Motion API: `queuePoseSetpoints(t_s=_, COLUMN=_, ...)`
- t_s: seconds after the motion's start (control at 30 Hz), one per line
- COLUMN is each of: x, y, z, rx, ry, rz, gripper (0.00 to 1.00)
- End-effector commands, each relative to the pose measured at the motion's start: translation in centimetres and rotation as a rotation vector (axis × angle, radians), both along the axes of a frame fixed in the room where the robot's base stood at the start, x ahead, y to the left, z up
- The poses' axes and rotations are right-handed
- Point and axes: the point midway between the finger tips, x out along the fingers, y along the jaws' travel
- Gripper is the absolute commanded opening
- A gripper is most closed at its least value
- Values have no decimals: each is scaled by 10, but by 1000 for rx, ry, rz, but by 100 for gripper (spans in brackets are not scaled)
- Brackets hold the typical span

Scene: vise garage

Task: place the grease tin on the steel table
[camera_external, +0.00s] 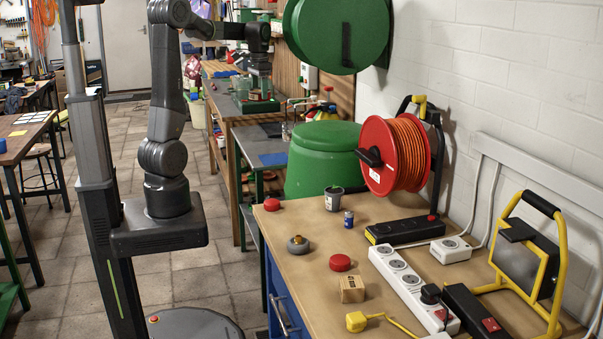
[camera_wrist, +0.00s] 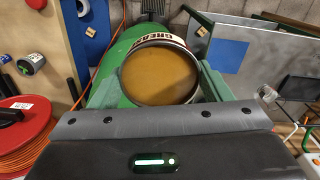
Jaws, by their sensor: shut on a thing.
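My gripper (camera_wrist: 160,78) is shut on the grease tin (camera_wrist: 160,42), with one green finger on each side of it. The tin is round and open-topped, with yellowish grease inside and a pale lettered label. In the external view my gripper (camera_external: 259,72) is held up at the back, and I cannot make out the tin clearly there. The steel table (camera_external: 244,143) is grey with a blue sheet on it, beyond the green bin. In the wrist view the steel table (camera_wrist: 268,48) lies right of the tin, below and apart from it.
The green bin (camera_external: 323,150) stands between the steel table and the wooden workbench (camera_external: 283,275). The workbench carries an orange cable reel (camera_external: 402,150), a power strip (camera_external: 408,285), a yellow work lamp (camera_external: 562,270) and small items. A large green drum (camera_external: 345,28) hangs on the wall.

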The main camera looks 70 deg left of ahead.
Motion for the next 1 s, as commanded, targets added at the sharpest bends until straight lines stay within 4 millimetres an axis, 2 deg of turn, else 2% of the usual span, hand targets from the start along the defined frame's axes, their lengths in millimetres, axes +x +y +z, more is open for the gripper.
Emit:
queuePoseSetpoints(t_s=0.03, x=4, y=21, z=-17, rx=-5, ry=4, rz=82, gripper=40)
queuePoseSetpoints(t_s=0.3, x=35, y=102, z=-66, rx=-2, ry=1, rz=409, gripper=40)
queuePoseSetpoints(t_s=0.7, x=80, y=209, z=-137, rx=-2, ry=0, rz=805, gripper=40)
queuePoseSetpoints(t_s=1.0, x=100, y=279, z=-195, rx=-2, ry=0, rz=1080, gripper=40)
